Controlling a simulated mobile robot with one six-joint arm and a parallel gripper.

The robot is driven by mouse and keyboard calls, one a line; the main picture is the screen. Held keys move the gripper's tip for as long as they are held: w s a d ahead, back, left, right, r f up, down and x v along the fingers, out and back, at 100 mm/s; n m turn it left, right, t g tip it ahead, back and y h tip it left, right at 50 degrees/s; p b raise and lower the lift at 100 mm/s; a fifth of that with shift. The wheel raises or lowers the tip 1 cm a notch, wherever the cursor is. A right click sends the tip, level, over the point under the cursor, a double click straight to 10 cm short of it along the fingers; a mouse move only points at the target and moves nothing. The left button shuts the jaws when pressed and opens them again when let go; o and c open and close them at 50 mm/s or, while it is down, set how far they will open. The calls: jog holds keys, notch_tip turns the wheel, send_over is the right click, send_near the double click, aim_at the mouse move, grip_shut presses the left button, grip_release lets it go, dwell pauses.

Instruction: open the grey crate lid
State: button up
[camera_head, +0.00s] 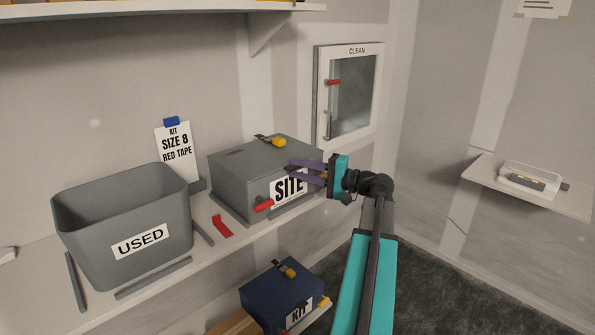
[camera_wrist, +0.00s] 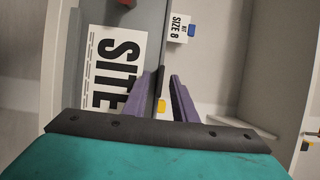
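The grey crate (camera_head: 232,185) with a SITE label stands shut on the shelf. Its grey lid (camera_head: 245,154) lies flat on top, with a yellow and black piece (camera_head: 270,140) at the back edge. A red latch (camera_head: 263,205) sits on its front, left of the label. My gripper (camera_head: 291,171) is at the lid's front edge near the right corner, its purple fingers apart. In the wrist view, the fingers (camera_wrist: 162,85) lie on either side of a dark lid edge (camera_wrist: 161,60). Whether they touch it is unclear.
A grey USED bin (camera_head: 90,225) stands left of the crate, with a red strip (camera_head: 222,226) between them. A SIZE 8 card (camera_head: 177,150) stands behind. A blue KIT crate (camera_head: 265,297) is below. A CLEAN cabinet (camera_head: 321,110) hangs behind right. Floor at right is free.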

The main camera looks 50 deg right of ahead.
grip_shut()
dwell(1.4)
